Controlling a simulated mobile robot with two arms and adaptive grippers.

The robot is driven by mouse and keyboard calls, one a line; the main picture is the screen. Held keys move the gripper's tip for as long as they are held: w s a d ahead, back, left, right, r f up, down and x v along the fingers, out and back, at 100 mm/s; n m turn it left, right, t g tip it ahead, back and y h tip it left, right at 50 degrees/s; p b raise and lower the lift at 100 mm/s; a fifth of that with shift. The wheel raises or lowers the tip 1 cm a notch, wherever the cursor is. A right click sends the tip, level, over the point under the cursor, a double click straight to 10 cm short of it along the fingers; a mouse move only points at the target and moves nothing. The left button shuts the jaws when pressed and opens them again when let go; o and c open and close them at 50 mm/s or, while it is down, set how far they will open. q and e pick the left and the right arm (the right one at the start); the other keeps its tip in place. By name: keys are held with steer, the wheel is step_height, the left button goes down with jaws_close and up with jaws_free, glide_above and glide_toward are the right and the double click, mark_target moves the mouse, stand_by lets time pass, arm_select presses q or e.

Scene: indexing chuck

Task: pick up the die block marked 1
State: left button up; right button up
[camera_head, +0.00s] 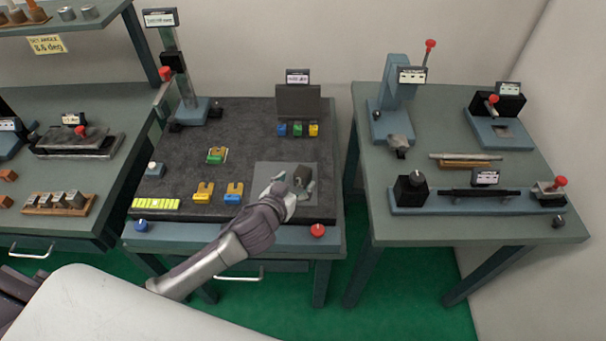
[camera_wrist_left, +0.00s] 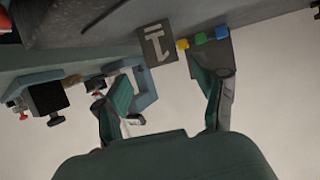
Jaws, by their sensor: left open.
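The die block marked 1 (camera_wrist_left: 157,46) is a dark grey-brown block with a light "1" on the face seen in the left wrist view. In the head view the block (camera_head: 303,171) stands on a grey square plate (camera_head: 268,171) at the front right of the middle bench. My left gripper (camera_head: 298,185) is right at the block, partly covering it. In the left wrist view my left gripper (camera_wrist_left: 166,88) has its fingers wide apart, with the block ahead between the fingertip lines. Contact with the block cannot be told. My right gripper is not in view.
Blue, green and yellow small blocks (camera_head: 298,130) stand before an upright panel (camera_head: 298,101) at the back. Yellow-topped pieces (camera_head: 203,192) lie left of the plate. A red button (camera_head: 317,230) is on the front edge. The right bench (camera_head: 450,220) carries several fixtures.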

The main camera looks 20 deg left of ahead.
mark_target(302, 173)
arm_select(q)
steer(key=x, duration=0.2)
steer(key=p+x, duration=0.1)
steer(key=x, duration=0.2)
steer(key=shift+w+a+r+p, duration=0.1)
steer(key=shift+a+r+p, duration=0.1)
steer(key=shift+p, duration=0.1)
steer(key=shift+w+d+f, duration=0.1)
steer(key=shift+w+f, duration=0.25)
steer(key=shift+w, duration=0.15)
steer(key=shift+s, duration=0.1)
jaws_close()
steer(key=shift+r, duration=0.15)
